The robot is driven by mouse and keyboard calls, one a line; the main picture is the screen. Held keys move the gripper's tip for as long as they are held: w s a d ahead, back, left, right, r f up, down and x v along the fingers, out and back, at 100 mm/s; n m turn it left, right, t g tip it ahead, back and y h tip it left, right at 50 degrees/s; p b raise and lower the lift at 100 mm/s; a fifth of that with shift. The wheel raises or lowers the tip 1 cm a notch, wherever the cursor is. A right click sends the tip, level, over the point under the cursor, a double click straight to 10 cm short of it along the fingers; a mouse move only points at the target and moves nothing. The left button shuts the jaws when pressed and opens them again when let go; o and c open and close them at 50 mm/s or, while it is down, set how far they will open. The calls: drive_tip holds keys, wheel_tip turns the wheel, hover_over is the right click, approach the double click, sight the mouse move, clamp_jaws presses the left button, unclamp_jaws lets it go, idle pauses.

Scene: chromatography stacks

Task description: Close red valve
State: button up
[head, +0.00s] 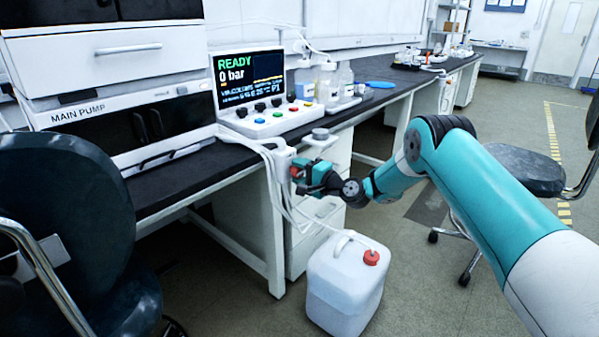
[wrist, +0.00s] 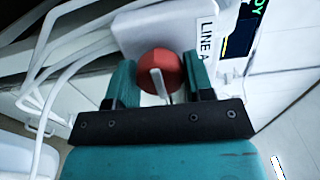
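The red valve (wrist: 160,70) is a round red knob with a pale bar across its face, in front of a white block labelled "LINE A" (wrist: 208,40). In the wrist view the two teal fingers of my gripper (wrist: 162,82) stand on either side of the knob, with almost no gap visible. I cannot tell whether they press on it. In the head view my gripper (head: 305,172) is at the bench's front edge, and a small red part of the valve (head: 296,172) shows beside it. The rest of the valve is hidden there by my gripper.
A white jerrycan (head: 345,285) with a red cap stands on the floor below my arm. Pale hoses (head: 272,185) hang close to the valve. A control box (head: 265,122) and a screen reading "READY 0 bar" (head: 248,78) stand on the bench. Chairs stand left (head: 70,200) and right (head: 525,168).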

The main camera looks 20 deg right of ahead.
drive_tip(key=shift+o, duration=1.2)
drive_tip(key=b+v, duration=0.7)
drive_tip(key=v, duration=1)
drive_tip(key=shift+s+d+b, duration=0.15)
drive_tip(key=shift+s+b, duration=0.05)
drive_tip(key=shift+b, duration=0.15)
